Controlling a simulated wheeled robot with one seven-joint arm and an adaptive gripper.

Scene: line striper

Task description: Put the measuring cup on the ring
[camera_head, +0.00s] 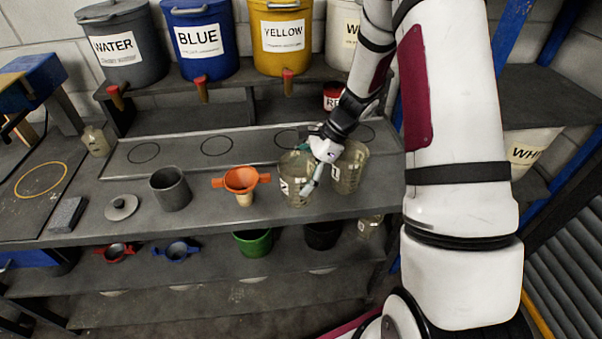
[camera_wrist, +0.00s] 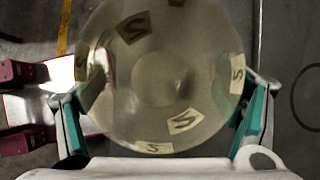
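A clear measuring cup (camera_head: 296,187) with pale labels stands on the bench front, right of the orange funnel. My gripper (camera_head: 312,172) is at this cup, one finger in front of it. In the wrist view I look down into the cup (camera_wrist: 160,85), which lies between my teal-padded fingers (camera_wrist: 160,125). The pads are close to its sides; contact is hard to judge. A second clear cup (camera_head: 349,168) stands just to the right. A yellow ring (camera_head: 41,162) is marked on the left table. Black rings, such as one at left (camera_head: 144,152), mark the raised strip.
A grey cup (camera_head: 170,190), grey lid (camera_head: 121,208) and orange funnel (camera_head: 241,181) stand to the left. Labelled buckets with taps, including yellow (camera_head: 281,38), line the shelf behind. A grey block (camera_head: 67,214) and small bottle (camera_head: 96,141) are near the yellow ring.

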